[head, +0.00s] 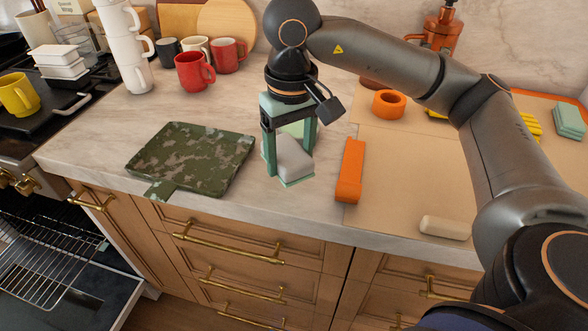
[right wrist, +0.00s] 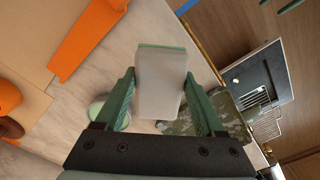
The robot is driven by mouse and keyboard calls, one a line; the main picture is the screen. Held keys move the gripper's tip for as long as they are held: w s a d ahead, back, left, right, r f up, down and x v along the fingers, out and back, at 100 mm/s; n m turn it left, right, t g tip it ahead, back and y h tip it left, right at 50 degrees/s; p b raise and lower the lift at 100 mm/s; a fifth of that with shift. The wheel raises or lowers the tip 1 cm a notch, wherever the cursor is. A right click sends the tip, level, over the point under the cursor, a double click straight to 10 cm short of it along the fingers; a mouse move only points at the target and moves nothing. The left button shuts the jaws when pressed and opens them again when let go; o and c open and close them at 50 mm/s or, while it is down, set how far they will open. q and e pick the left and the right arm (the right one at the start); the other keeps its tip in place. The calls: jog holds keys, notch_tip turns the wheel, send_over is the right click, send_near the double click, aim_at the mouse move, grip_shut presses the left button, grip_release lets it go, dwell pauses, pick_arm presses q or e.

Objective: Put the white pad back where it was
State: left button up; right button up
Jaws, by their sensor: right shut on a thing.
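The white pad (head: 293,158), pale grey-white with a thin green edge, is between the fingers of my right gripper (head: 290,138). In the right wrist view the pad (right wrist: 160,80) sits between the two green fingers of the right gripper (right wrist: 160,98), which is shut on it. The pad is over the marble counter, between the camouflage tray (head: 188,160) and an orange strip-like piece (head: 350,172). I cannot tell for certain whether its lower edge touches the counter. My left gripper is not in view.
Red mugs (head: 195,72) and a white cup stack (head: 128,50) stand at the back left. A green-and-white block (head: 570,120) lies at far right. The front counter strip is clear.

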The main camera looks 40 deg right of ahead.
jog(key=shift+w+d+f, duration=0.2)
jog(key=shift+d+f, duration=0.2)
jog(key=shift+f, duration=0.15)
jog(key=f, duration=0.3)
jog(key=shift+w+d+f, duration=0.15)
jog(key=shift+d, duration=0.1)
jog(key=shift+f, duration=0.2)
